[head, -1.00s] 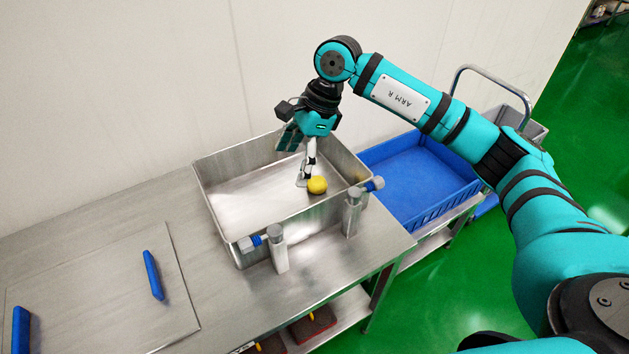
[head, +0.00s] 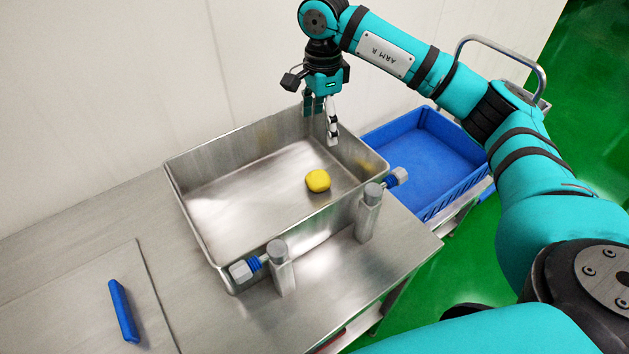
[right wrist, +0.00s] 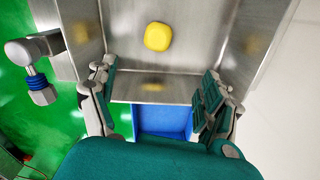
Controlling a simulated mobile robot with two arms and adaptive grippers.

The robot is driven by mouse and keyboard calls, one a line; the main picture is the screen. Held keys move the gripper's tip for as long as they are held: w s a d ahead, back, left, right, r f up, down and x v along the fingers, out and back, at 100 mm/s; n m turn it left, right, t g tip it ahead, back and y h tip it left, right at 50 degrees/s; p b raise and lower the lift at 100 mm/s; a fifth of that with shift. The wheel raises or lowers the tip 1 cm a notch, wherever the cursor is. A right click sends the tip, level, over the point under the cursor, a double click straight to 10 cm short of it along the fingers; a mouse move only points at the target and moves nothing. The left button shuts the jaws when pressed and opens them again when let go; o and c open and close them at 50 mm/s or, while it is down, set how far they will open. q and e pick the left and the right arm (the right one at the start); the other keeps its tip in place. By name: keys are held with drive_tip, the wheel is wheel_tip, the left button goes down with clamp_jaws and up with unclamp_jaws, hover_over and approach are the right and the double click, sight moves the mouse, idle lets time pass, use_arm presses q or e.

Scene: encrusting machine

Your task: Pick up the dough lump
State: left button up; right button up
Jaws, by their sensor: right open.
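The yellow dough lump (head: 318,181) lies on the floor of the steel tray (head: 218,263), toward its right side. It also shows in the right wrist view (right wrist: 158,36), at the top middle, beyond the fingertips. My right gripper (head: 322,125) is open and empty, over the back right part of the tray and behind the lump, apart from it. In the right wrist view my right gripper (right wrist: 157,80) has its two fingers spread wide with nothing between them. My left gripper is not in view.
Two steel posts with blue-collared knobs (head: 281,268) (head: 369,215) stand at the tray's front side. A blue crate (head: 425,160) sits right of the tray. A pale wall is behind.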

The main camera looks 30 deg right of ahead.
sight(322, 174)
drive_tip(key=f, duration=0.3)
drive_tip(key=f+p, duration=0.1)
drive_tip(key=f, duration=0.3)
drive_tip(key=f+p, duration=0.1)
drive_tip(key=f, duration=0.3)
drive_tip(key=shift+s+f, duration=0.1)
drive_tip(key=shift+s, duration=0.15)
drive_tip(key=f+p, duration=0.1)
drive_tip(key=f, duration=0.4)
drive_tip(key=shift+s+p, duration=0.2)
drive_tip(key=shift+p, duration=0.2)
drive_tip(key=shift+f, duration=0.2)
drive_tip(key=c, duration=1.3)
drive_tip(key=shift+r, duration=0.15)
